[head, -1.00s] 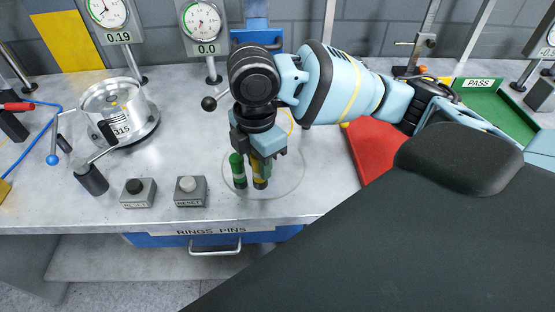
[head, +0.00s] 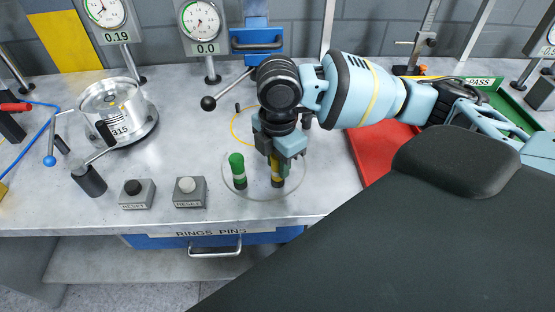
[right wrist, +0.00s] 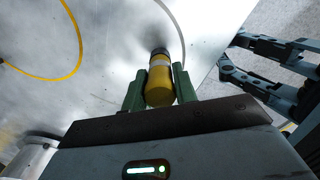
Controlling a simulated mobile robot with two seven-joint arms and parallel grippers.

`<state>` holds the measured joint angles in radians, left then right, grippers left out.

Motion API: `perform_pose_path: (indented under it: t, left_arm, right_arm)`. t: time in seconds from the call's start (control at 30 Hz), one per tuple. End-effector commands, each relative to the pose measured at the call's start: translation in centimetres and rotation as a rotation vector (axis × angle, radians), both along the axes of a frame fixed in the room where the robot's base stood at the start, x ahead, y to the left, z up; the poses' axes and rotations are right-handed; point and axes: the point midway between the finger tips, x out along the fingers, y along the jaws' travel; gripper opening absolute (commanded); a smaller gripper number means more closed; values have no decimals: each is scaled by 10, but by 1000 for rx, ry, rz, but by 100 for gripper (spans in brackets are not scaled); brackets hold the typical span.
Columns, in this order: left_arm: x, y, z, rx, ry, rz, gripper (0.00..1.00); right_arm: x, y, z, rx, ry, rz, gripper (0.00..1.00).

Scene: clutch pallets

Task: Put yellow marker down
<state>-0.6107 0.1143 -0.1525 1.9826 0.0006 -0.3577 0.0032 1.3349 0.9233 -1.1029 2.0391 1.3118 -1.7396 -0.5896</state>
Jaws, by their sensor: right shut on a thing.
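The yellow marker (head: 277,182) is upright, its dark lower end at or just above the steel bench; I cannot tell whether it touches. My right gripper (head: 277,165) is shut on its upper part. In the right wrist view the yellow marker (right wrist: 160,82) sits between the two green fingers, with a pale band and a dark end pointing away. A green marker (head: 237,168) stands upright just left of it, apart from the gripper. Both are within a thin pale circle on the bench. At the right of the wrist view are dark and light-blue links of mine, perhaps my left gripper.
Two button boxes (head: 190,191) and a metal housing (head: 117,108) are to the left. A dial gauge (head: 202,22) and a blue press (head: 257,40) stand behind. A red tray (head: 382,160) lies to the right. Bare bench shows in front of the circle.

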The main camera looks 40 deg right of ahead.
Motion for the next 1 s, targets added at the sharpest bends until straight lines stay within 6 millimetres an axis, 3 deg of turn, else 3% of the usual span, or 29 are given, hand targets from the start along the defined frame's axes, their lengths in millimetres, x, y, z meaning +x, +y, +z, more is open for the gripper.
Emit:
perform_pose_path:
  t: [0.27,0.3,0.47,0.83,1.0]
  left_arm:
    - [2,0,2,0,-5,1,0]
    - [2,0,2,0,-5,1,0]
    - [2,0,2,-1,-5,0,0]
    - [1,0,0,-1,-1,1,0]
    - [6,0,8,0,-17,1,0]
  right_arm:
    - [0,0,-2,0,-1,0,5]
    - [0,0,-2,0,-2,0,31]
    - [0,0,-2,0,-1,0,50]
    - [1,0,2,0,-2,0,50]
    - [1,0,29,1,-8,-1,50]
